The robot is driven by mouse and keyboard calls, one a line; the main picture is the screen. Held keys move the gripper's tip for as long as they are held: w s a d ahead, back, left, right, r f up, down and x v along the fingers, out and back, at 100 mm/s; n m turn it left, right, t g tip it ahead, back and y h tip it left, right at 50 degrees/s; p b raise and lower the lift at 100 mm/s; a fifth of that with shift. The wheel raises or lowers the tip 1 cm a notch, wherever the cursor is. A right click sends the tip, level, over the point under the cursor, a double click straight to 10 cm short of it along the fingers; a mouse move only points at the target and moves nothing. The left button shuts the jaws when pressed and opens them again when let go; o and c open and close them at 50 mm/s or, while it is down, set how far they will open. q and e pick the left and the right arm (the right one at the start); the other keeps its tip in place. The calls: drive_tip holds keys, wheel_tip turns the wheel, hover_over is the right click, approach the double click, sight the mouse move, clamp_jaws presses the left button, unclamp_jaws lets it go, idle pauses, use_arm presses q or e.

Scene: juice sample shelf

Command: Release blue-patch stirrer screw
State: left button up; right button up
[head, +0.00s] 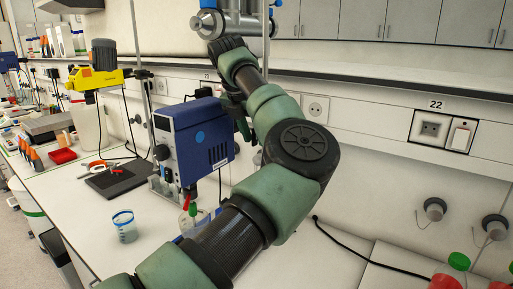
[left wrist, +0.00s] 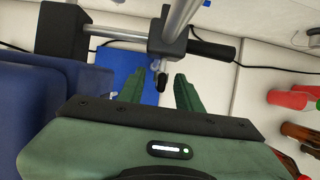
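The blue stirrer (head: 190,150) has a round blue patch on its side and hangs on a stand above the bench. My left arm reaches over it, and my left gripper (head: 242,125) is partly hidden behind its right side. In the left wrist view, my left gripper (left wrist: 160,78) is open. A small grey screw end (left wrist: 160,82) shows between the fingertips, with no clear contact on either side. It sits below a dark clamp (left wrist: 168,42) on a metal rod. The stirrer's blue housing (left wrist: 35,105) fills the left edge. My right gripper is not in view.
A yellow stirrer (head: 95,78) stands further back on the left. A glass beaker with a blue rim (head: 124,228) is on the bench in front. A black handle (left wrist: 212,50) juts right from the clamp.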

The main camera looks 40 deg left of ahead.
sight(252, 131)
use_arm(q)
drive_tip(key=shift+b+v, duration=0.3)
drive_tip(key=shift+v, duration=1.6)
drive_tip(key=shift+s, duration=0.1)
